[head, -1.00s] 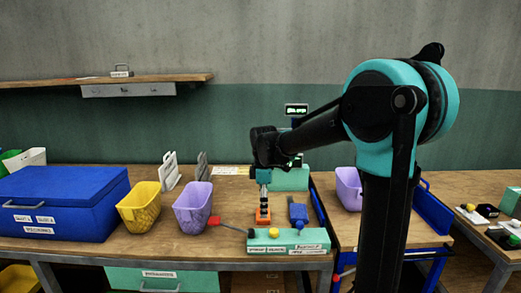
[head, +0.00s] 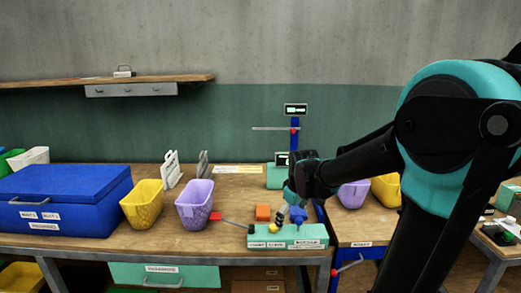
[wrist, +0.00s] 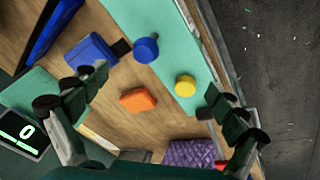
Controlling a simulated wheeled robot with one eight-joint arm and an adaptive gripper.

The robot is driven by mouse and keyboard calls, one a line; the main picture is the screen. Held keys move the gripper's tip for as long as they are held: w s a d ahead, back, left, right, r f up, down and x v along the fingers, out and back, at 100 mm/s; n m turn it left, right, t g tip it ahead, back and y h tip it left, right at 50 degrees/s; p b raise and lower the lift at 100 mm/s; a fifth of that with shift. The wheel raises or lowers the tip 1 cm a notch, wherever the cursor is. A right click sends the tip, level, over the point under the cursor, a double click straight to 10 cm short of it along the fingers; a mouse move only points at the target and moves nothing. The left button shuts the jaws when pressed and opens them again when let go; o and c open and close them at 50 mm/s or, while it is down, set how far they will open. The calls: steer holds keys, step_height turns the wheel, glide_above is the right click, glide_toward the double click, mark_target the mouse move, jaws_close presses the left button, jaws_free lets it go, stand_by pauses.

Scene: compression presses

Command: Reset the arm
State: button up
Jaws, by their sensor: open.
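My gripper (head: 292,203) is open and empty, above the right part of the press bench in the head view. In the wrist view its two fingers stand wide apart (wrist: 156,85), with an orange block (wrist: 138,100) in view between them. The orange block (head: 263,212) lies on the wooden table, apart from the fingers. A blue block (head: 298,214) is to its right; it also shows in the wrist view (wrist: 92,55). A teal control panel (head: 300,243) at the table's front has a yellow button (wrist: 186,85) and a blue knob (wrist: 146,48).
A purple basket (head: 194,208), a yellow basket (head: 142,206) and a large blue box (head: 68,195) stand left. A red-tipped lever (head: 216,217) sticks out left of the panel. Behind is a teal press with a display (head: 296,110). More baskets stand on the right table.

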steer(key=s+d+f+m+t, duration=0.25)
steer(key=s+d+m, duration=0.25)
steer(key=d+m, duration=0.35)
steer(key=s+f+g, duration=0.2)
steer(key=s+f, duration=0.5)
steer(key=s, duration=0.5)
steer(key=shift+s+h, duration=0.25)
steer(key=shift+h, duration=0.05)
steer(key=shift+o, duration=0.3)
steer(key=shift+a+m, duration=0.15)
steer(key=shift+m, duration=0.1)
